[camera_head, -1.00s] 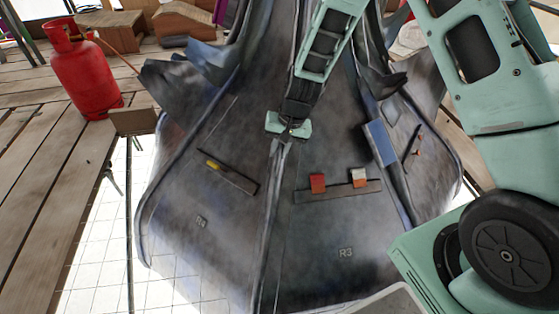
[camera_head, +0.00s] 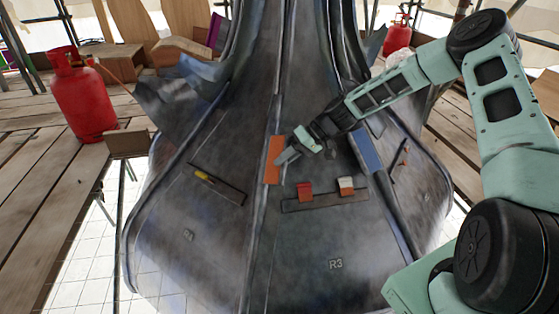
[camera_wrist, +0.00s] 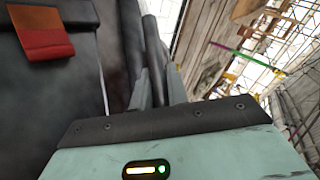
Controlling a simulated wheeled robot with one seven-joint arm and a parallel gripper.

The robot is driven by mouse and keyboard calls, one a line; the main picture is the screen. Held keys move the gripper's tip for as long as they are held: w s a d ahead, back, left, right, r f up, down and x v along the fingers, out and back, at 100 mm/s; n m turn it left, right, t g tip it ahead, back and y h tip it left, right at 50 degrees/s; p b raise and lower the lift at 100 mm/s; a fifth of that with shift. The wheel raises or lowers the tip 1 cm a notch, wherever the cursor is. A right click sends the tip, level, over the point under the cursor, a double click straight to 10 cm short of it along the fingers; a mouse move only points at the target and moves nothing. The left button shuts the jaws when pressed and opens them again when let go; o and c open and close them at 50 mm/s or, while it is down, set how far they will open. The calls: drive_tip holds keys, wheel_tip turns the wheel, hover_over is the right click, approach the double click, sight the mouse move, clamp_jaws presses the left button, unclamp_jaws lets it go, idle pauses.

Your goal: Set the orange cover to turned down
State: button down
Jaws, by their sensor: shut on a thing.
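The orange cover (camera_head: 274,159) is a narrow upright orange strip beside the central seam of the dark spire, in the head view. The face of the cover towards the wrist camera cannot be made out.
A ledge (camera_head: 325,202) below right bears a red-orange tab (camera_head: 305,191) and a pale-topped tab (camera_head: 346,186). A blue bar (camera_head: 366,151) lies right of my gripper. A small yellow-marked bar (camera_head: 216,184) is at left. A red gas cylinder (camera_head: 82,95) stands on planks.

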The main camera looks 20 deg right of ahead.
drive_tip(key=shift+w+d+f+n+g+y+b, duration=0.2)
drive_tip(key=shift+d+f+n+g+y+b, duration=0.3)
drive_tip(key=shift+n+y, duration=0.3)
drive_tip(key=shift+w+d+f+n+g+y+b, duration=0.15)
drive_tip(key=shift+d+f+n+g+y, duration=0.15)
drive_tip(key=shift+d+f+n+y, duration=0.45)
drive_tip(key=shift+a+r+n, duration=0.15)
drive_tip(key=shift+a+n, duration=0.1)
drive_tip(key=shift+a, duration=0.05)
drive_tip(key=c, duration=1.4)
unclamp_jaws()
drive_tip(key=shift+o, duration=0.2)
drive_tip(key=shift+r, duration=0.1)
drive_tip(key=p+v, duration=0.2)
drive_tip(key=v, duration=0.5)
drive_tip(key=shift+d+p, duration=0.15)
drive_tip(key=shift+p, duration=0.2)
drive_tip(key=shift+r, duration=0.1)
